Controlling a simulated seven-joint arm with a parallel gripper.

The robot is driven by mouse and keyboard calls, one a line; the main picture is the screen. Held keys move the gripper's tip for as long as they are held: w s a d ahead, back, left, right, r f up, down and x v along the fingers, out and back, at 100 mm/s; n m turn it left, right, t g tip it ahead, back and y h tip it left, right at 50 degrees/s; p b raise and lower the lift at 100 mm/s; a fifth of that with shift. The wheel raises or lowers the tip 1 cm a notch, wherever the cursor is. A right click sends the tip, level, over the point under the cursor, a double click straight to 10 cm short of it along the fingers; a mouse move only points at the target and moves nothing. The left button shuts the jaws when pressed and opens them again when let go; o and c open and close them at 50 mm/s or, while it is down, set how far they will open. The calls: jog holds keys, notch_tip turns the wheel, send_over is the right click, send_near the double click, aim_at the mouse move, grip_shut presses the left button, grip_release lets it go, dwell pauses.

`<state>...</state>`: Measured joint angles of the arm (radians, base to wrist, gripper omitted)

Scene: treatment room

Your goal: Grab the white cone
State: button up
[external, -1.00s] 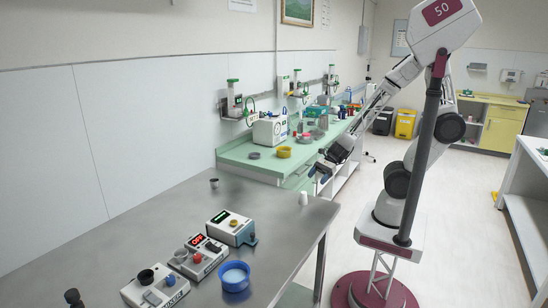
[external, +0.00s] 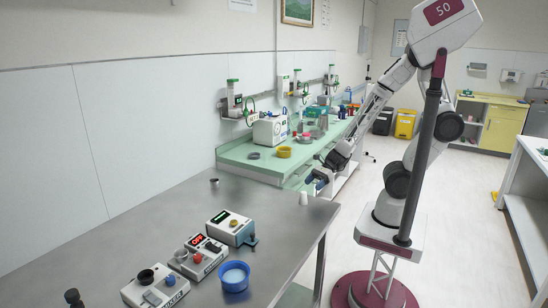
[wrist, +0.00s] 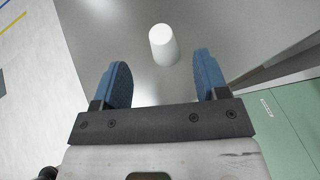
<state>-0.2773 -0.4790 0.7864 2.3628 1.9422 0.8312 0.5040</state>
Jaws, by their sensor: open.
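The white cone (external: 303,198) stands upright near the right edge of the steel table (external: 270,235). In the wrist view the white cone (wrist: 163,45) is beyond the fingertips, between their lines and a little left of the right finger. My gripper (external: 312,184) is above and behind the cone in the external view. In the wrist view my gripper (wrist: 162,68) shows two blue fingers spread wide apart with nothing between them. The cone is apart from both fingers.
A blue bowl (external: 234,275), control boxes (external: 232,228) and a small dark cup (external: 214,181) are on the steel table, away from the cone. Bare steel surrounds the cone.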

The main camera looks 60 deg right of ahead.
aim_at(303, 198)
jog(key=shift+w+a+f, duration=0.2)
jog(key=shift+a+f, duration=0.1)
jog(key=shift+a, duration=0.25)
jog(key=shift+x, duration=2.6)
jog(key=c, duration=1)
